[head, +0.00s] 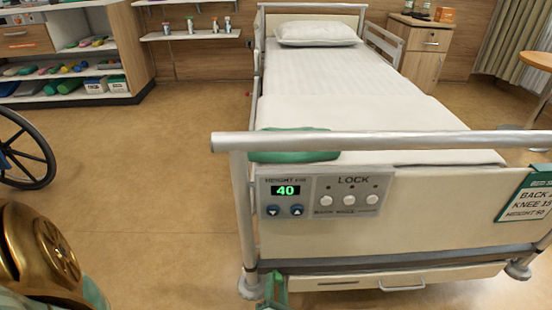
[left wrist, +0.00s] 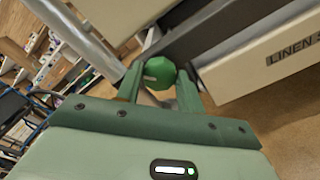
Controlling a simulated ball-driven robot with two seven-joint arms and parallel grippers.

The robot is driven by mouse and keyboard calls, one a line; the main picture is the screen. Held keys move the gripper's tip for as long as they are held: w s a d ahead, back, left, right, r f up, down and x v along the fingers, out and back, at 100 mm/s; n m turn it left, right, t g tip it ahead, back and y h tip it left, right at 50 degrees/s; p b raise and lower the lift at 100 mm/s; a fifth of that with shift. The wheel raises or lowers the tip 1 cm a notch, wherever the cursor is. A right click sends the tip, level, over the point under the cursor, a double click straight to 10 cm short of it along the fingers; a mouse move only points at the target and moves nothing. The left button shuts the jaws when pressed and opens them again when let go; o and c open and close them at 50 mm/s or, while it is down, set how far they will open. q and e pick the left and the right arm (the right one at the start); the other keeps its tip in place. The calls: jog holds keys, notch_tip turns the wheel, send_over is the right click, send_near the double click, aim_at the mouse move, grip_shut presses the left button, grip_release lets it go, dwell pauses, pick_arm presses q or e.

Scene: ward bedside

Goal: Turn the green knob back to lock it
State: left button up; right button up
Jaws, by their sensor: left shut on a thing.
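The green knob (left wrist: 160,73) sits by the bed's dark lower frame in the left wrist view, with a small pale mark on its face. My left gripper (left wrist: 159,88) has its two green fingers on either side of the knob and is shut on it. In the head view my left gripper (head: 272,291) shows at the bottom, below the bed's foot panel; the knob cannot be made out there. My right gripper is in neither view.
The bed's foot panel (head: 440,215) carries a display reading 40 and a LOCK panel (head: 350,195) with three white knobs. A drawer (head: 340,284) lies under it, labelled LINEN in the left wrist view. A wheel (head: 25,150) stands at left.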

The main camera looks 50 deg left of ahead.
pick_arm(q)
jog(key=m, duration=0.4)
jog(key=shift+d+f+m, duration=0.1)
jog(key=shift+d+m, duration=0.05)
jog(key=shift+m, duration=1.95)
jog(key=o, duration=1)
jog(key=shift+c, duration=0.2)
